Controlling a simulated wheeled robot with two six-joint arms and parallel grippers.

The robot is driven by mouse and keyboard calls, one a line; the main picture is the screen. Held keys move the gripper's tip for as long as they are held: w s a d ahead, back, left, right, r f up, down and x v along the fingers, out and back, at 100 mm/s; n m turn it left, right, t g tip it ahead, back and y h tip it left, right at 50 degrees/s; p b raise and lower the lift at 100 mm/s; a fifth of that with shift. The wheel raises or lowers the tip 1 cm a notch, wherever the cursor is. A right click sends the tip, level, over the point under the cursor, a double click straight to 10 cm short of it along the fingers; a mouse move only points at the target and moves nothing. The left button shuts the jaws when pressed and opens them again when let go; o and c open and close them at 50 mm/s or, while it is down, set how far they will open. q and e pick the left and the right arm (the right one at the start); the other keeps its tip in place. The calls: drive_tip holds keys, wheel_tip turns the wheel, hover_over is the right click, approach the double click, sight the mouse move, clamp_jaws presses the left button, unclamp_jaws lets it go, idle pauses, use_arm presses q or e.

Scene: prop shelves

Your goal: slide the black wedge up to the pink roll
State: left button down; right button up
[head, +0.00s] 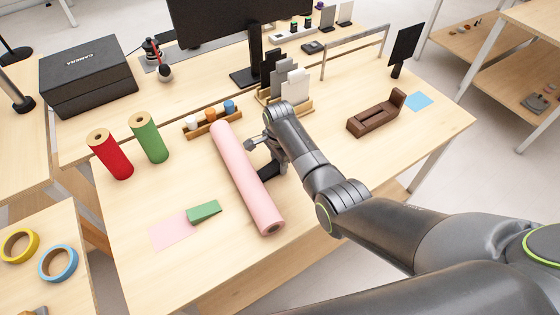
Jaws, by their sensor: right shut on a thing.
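The long pink roll (243,175) lies on the wooden table, running from upper left to lower right. The black wedge (268,177) is at its right side, close against it in this view; whether they touch is hard to tell. My right gripper (264,156) is above the wedge and shut on it, with the fingertips partly hidden. A green wedge (204,212) sits left of the roll, at the corner of a pink sheet (172,231). My left gripper is not in view.
Red (110,155) and green (149,138) rolls stand upright at left. A wooden holder with small jars (211,121) is behind the pink roll. A card rack (290,88) stands behind my right gripper, and a brown wooden holder (375,116) is at right.

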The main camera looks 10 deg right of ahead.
sight(277, 163)
drive_tip(key=shift+a, duration=0.4)
idle(0.3)
drive_tip(key=o, duration=0.9)
drive_tip(key=shift+o, duration=0.2)
wheel_tip(277, 163, up, 18)
drive_tip(key=p, duration=0.2)
drive_tip(key=shift+f, duration=0.25)
